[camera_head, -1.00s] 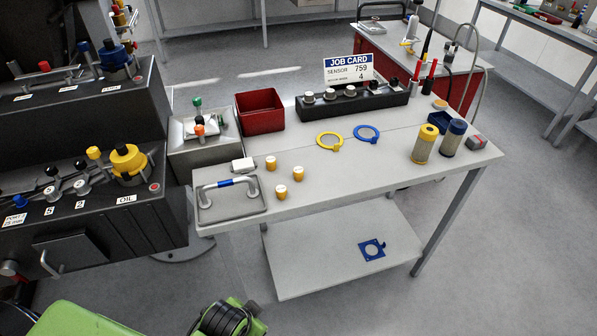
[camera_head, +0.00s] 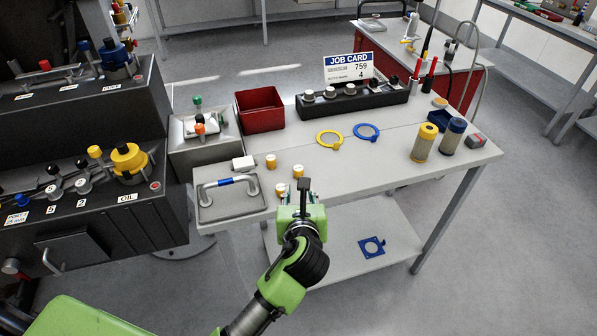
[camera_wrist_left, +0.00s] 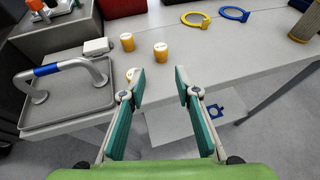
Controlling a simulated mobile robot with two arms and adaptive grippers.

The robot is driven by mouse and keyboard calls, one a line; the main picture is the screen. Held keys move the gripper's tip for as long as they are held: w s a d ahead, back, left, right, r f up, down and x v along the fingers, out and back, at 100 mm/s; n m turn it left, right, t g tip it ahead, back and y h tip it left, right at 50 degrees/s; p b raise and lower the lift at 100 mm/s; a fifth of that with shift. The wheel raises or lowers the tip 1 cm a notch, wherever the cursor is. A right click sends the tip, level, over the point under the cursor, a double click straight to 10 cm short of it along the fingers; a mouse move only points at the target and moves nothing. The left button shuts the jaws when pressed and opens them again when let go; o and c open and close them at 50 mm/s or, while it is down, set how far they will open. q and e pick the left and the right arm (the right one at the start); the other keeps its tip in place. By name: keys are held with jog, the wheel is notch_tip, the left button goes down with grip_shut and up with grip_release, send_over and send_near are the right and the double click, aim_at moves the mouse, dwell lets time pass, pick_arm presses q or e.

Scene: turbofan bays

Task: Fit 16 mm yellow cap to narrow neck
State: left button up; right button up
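Three small yellow caps with pale tops stand near the front left of the grey bench. They are a back-left cap (camera_head: 271,161), a right cap (camera_head: 298,171) and a front cap (camera_head: 282,189). The left wrist view also shows the back-left cap (camera_wrist_left: 127,42), the right cap (camera_wrist_left: 161,52) and the partly hidden front cap (camera_wrist_left: 131,75). My left gripper (camera_head: 304,188) is at the bench's front edge, just right of the front cap. In the left wrist view (camera_wrist_left: 161,84) its fingers are spread and empty. I cannot tell which fitting is the narrow neck. My right gripper is out of view.
A handled tray (camera_head: 232,208) and a white block (camera_head: 243,163) lie left of the caps. Behind are a grey box with fittings (camera_head: 205,150) and a red bin (camera_head: 260,110). Yellow (camera_head: 330,147) and blue rings (camera_head: 367,141) lie right. Black panels (camera_head: 90,235) stand left.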

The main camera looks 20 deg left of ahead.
aim_at(299, 173)
pick_arm(q)
jog(key=p+x, duration=0.1)
jog(key=x, duration=1.3)
jog(key=shift+d, duration=0.1)
jog(key=shift+r, duration=0.1)
jog(key=c, duration=0.5)
